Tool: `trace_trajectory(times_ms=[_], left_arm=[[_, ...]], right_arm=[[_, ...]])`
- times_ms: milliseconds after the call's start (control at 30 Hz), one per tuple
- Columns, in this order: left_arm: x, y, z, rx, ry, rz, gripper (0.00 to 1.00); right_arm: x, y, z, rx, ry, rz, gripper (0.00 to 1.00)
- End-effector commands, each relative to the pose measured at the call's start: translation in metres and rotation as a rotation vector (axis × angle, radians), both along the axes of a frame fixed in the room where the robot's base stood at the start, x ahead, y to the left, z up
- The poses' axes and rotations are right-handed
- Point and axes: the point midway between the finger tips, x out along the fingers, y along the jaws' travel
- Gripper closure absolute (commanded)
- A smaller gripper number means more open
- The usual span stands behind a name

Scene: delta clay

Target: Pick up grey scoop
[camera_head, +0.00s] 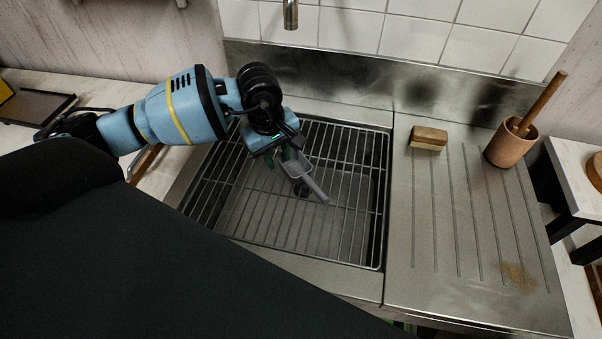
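The grey scoop (301,170) shows over the wire rack in the sink, with its handle slanting down to the right. My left gripper (281,157) reaches in from the left and points down at the scoop's upper-left end. Its dark green fingertips are right at the scoop's bowl and overlap it in the picture. I cannot tell whether they clasp it, or whether the scoop rests on the rack or hangs just above it. My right gripper is not in view.
The wire rack (352,170) covers the steel sink basin. A wooden brush block (429,137) and a terracotta pot (502,148) with a wooden-handled tool stand on the ribbed drainboard (443,225). A tap (290,14) hangs above the back. Most of the drainboard is clear.

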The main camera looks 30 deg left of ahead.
Motion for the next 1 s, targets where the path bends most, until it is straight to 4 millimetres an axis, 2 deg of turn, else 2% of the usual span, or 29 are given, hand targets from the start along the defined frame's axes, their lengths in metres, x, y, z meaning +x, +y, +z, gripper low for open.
trace_trajectory(times_ms=[200, 467, 700, 1000], left_arm=[[0.002, -0.002, -0.023, -0.002, -0.001, 0.001, 0.72], [0.002, -0.002, -0.025, -0.001, -0.002, 0.000, 0.72], [0.002, -0.002, -0.025, -0.001, -0.002, 0.000, 1.00], [0.003, -0.002, -0.025, -0.001, -0.002, 0.000, 1.00]], right_arm=[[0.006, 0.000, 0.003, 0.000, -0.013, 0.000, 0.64], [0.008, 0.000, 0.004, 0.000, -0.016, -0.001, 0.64], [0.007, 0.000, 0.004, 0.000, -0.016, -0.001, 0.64], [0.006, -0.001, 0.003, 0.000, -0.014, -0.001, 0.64]])
